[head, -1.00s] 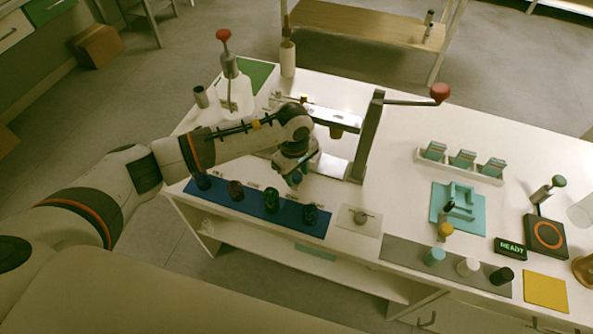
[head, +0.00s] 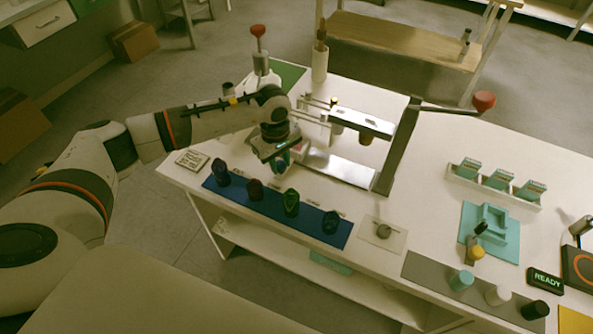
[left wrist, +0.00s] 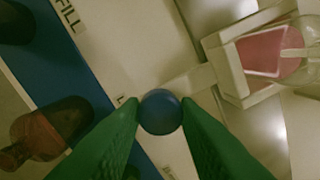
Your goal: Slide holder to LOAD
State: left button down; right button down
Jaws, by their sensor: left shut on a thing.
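My left gripper (head: 278,155) is at the left end of a silver rail (head: 340,169) on the filling station. In the left wrist view its green fingers (left wrist: 160,118) are shut on a round blue knob (left wrist: 161,111). A pale arm runs from the knob to a white holder (left wrist: 228,68). A clear bottle with pink liquid (left wrist: 272,50) sits in the holder. The word FILL (left wrist: 68,14) is on the table at the upper left; another label beside the knob is mostly hidden. In the head view my gripper hides most of the holder. My right gripper is out of view.
A blue mat (head: 262,214) with several dark bottles lies in front of the gripper. The station's post (head: 400,150) and red-knobbed lever (head: 484,101) stand to the right.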

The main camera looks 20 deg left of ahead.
pick_arm(q)
jog(key=c, duration=1.1)
grip_release()
notch_tip(320, 180, up, 12)
jog(key=b, duration=0.1)
jog(key=shift+s+a, duration=0.15)
jog(key=shift+s, duration=0.1)
jog(key=shift+s, duration=0.1)
